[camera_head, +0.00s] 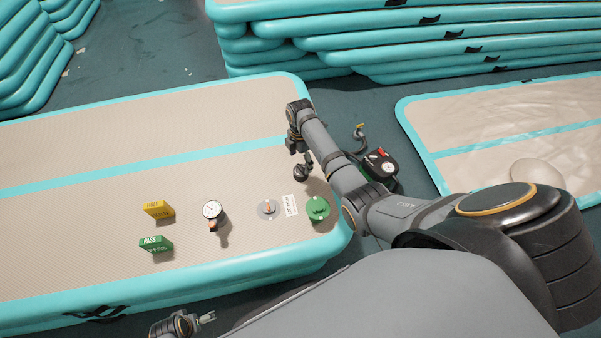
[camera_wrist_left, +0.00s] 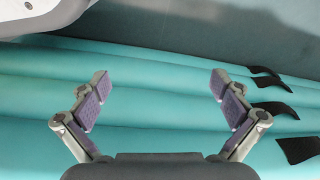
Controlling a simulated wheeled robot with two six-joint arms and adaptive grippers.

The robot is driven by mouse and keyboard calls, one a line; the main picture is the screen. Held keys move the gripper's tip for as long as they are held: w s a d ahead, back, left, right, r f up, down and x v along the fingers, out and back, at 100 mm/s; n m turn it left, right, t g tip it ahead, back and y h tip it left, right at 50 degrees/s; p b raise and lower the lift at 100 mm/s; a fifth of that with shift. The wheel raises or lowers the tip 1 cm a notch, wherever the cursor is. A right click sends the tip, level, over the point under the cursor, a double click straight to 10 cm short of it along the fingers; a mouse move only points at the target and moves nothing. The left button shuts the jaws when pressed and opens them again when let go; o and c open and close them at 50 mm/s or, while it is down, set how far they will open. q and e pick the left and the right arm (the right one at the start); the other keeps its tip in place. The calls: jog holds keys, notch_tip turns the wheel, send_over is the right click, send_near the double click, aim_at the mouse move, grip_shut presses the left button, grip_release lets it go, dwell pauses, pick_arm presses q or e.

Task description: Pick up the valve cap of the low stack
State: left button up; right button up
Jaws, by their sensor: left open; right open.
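The low stack (camera_head: 110,135) is a beige mat with teal edges and a teal stripe. A round green valve cap (camera_head: 317,209) lies near its right end. To its left is a grey round valve (camera_head: 269,208) with a copper-coloured middle. My right gripper (camera_head: 303,173) hangs above the mat, beyond the cap in the picture, open and apart from it; its fingers show small and dark. My left gripper (camera_head: 208,317) is at the bottom edge, partly cut off. In the left wrist view its fingers (camera_wrist_left: 160,88) are spread and empty, facing the stack's teal side.
A yellow block (camera_head: 159,209), a green PASS block (camera_head: 156,244) and a gauge (camera_head: 212,210) stand on the mat. A white label (camera_head: 290,205) lies beside the cap. A dark pump-like device (camera_head: 380,165) sits on the floor. Taller stacks (camera_head: 400,40) stand behind.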

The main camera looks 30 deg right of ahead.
aim_at(301, 168)
jog(key=f+b, duration=0.1)
jog(key=f, duration=0.1)
jog(key=f+b, duration=0.1)
jog(key=f, duration=0.2)
jog(key=shift+s, duration=0.2)
jog(key=shift+f, duration=0.1)
pick_arm(q)
notch_tip(301, 168, up, 7)
jog(key=w+d, duration=0.1)
jog(key=shift+w+d, duration=0.35)
jog(key=shift+d, duration=0.05)
pick_arm(e)
jog(key=c, duration=1)
pick_arm(q)
jog(key=shift+f, duration=0.1)
pick_arm(e)
jog(key=shift+c, duration=0.2)
